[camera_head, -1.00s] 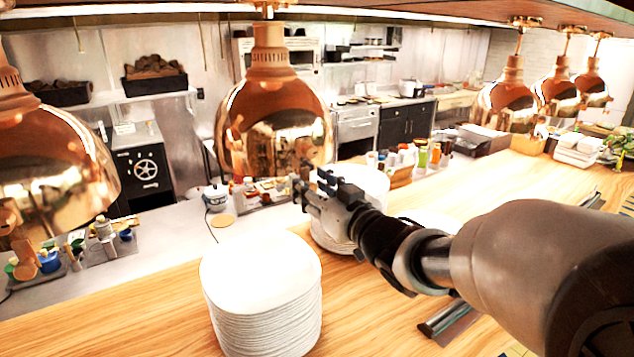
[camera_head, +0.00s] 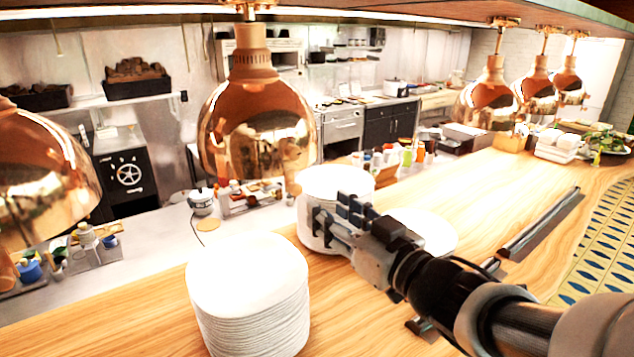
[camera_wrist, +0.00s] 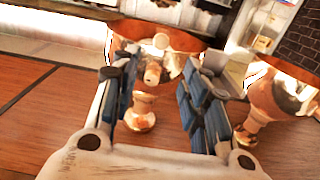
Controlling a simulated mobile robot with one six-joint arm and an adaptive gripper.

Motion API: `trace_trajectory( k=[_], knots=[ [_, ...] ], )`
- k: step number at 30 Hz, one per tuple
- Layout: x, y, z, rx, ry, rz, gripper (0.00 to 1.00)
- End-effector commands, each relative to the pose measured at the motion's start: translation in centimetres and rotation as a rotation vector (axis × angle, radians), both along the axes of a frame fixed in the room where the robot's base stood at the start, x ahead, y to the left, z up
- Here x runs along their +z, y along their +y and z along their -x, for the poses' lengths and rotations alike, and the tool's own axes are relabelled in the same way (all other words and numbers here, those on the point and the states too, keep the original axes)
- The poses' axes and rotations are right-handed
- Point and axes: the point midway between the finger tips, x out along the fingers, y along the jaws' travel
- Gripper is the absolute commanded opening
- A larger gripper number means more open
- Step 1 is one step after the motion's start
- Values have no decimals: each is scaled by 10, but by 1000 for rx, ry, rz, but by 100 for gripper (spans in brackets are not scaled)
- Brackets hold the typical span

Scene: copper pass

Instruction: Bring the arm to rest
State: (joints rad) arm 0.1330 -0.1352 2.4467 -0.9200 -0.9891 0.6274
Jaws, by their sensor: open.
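My gripper (camera_head: 338,215) is open and empty in the head view. It is in front of the rear stack of white plates (camera_head: 318,185) and hides part of it. My arm reaches in from the lower right. In the wrist view the two fingers of my gripper (camera_wrist: 165,85) stand apart with nothing held between them. A copper heat lamp (camera_wrist: 145,105) shows beyond and between the fingers. I cannot tell from the head view how far the gripper is from the plates.
A tall plate stack (camera_head: 250,290) stands left of my gripper on the wooden counter (camera_head: 470,220). Copper lamps hang at the left, the centre (camera_head: 258,125) and the right (camera_head: 487,105). A metal rail (camera_head: 540,222) lies right of the arm. Bottles (camera_head: 405,157) stand behind.

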Motion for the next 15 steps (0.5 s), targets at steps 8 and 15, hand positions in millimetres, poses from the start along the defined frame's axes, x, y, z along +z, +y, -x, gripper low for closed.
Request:
trace_trajectory(
  k=[8, 15],
  knots=[
    [-14, -34, -6, -184, 49, 84, 41],
    [-69, -115, 30, -544, 309, 231, 41]
  ],
)
